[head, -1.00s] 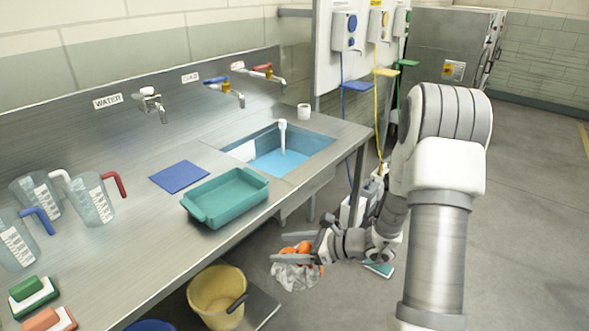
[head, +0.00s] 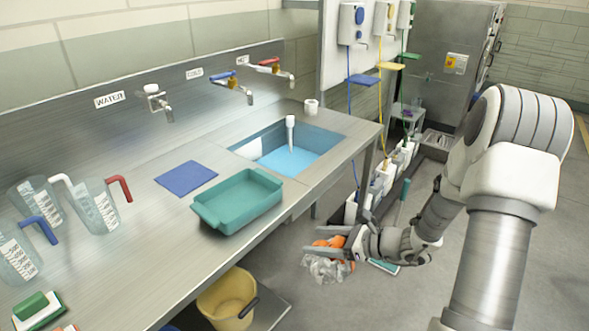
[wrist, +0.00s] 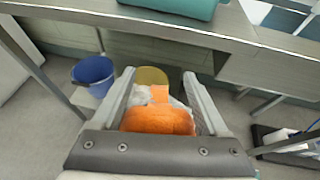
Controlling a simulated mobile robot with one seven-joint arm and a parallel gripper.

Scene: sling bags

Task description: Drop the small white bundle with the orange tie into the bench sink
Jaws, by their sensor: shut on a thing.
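The small white bundle (head: 325,268) with its orange tie (head: 333,242) hangs from my gripper (head: 325,240), in front of the bench and below its top. My gripper is shut on it. In the wrist view the orange tie (wrist: 158,120) lies between the two fingers (wrist: 160,95), with white bundle (wrist: 180,103) showing behind it. The bench sink (head: 285,158) is a blue basin set in the steel bench top, up and to the left of my gripper, with a white upright piece standing in it.
A teal tray (head: 238,203) sits near the bench's front edge, left of the sink. A blue cloth (head: 187,178) and measuring jugs (head: 98,207) are further left. A yellow bucket (head: 228,300) stands below. A white cup (head: 311,106) is behind the sink. Floor at right is open.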

